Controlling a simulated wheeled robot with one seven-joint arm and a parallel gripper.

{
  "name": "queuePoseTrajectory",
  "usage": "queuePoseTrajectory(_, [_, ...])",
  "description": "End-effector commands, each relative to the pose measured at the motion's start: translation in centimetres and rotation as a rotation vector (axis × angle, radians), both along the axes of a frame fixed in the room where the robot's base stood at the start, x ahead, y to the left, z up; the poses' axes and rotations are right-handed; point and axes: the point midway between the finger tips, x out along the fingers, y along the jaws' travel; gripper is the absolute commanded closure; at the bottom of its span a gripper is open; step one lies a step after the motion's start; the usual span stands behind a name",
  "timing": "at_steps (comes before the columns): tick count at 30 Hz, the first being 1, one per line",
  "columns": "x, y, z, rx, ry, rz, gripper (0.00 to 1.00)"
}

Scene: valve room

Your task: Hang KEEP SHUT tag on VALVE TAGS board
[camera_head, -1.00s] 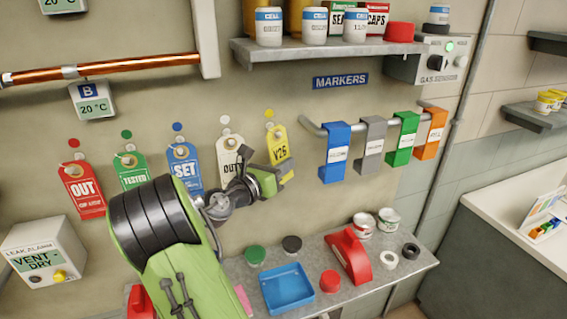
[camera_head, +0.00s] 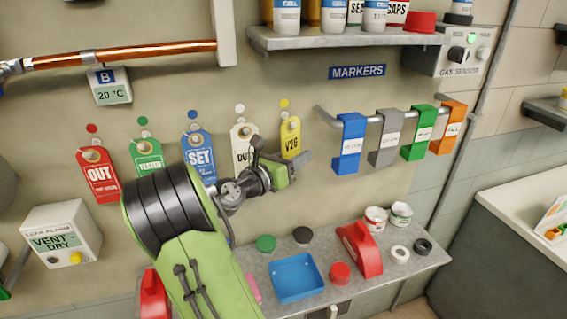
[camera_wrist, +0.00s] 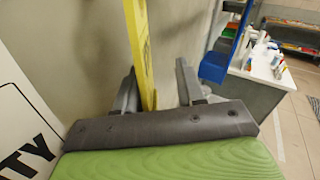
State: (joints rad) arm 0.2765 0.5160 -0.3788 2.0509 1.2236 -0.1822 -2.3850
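No words KEEP SHUT or VALVE TAGS can be read in these views. A yellow tag (camera_head: 290,137) marked V26 hangs at the right end of a row of wall tags, below a yellow dot. My gripper (camera_head: 281,153) is at its lower part, one dark finger on each side. In the wrist view the yellow tag (camera_wrist: 141,48) shows edge-on between the open fingers (camera_wrist: 157,88), close to the left one and with a clear gap to the right one. The white DUTY tag (camera_head: 243,148) hangs just left; part of it fills the wrist view's left edge (camera_wrist: 22,130).
Red OUT (camera_head: 99,176), green TESTED (camera_head: 148,158) and blue SET (camera_head: 199,158) tags hang further left. Coloured markers hang on a rail (camera_head: 373,119) to the right under a MARKERS sign (camera_head: 357,72). A shelf (camera_head: 345,41) is above; a bench with a blue tray (camera_head: 296,278) is below.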

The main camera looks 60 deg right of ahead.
Motion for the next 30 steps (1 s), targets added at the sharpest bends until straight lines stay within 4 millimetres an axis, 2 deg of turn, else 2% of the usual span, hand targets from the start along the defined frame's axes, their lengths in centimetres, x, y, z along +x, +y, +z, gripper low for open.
queuePoseTrajectory(12, [3.1, 10.7, 0.0, 0.000, 0.003, 0.010, 0.61])
queuePoseTrajectory(15, [3.6, 12.8, 0.1, -0.003, 0.004, 0.008, 0.61])
queuePoseTrajectory(21, [4.0, 14.6, 0.1, -0.002, 0.002, 0.004, 0.61])
queuePoseTrajectory(30, [3.9, 14.6, 0.0, 0.000, 0.001, 0.001, 0.61])
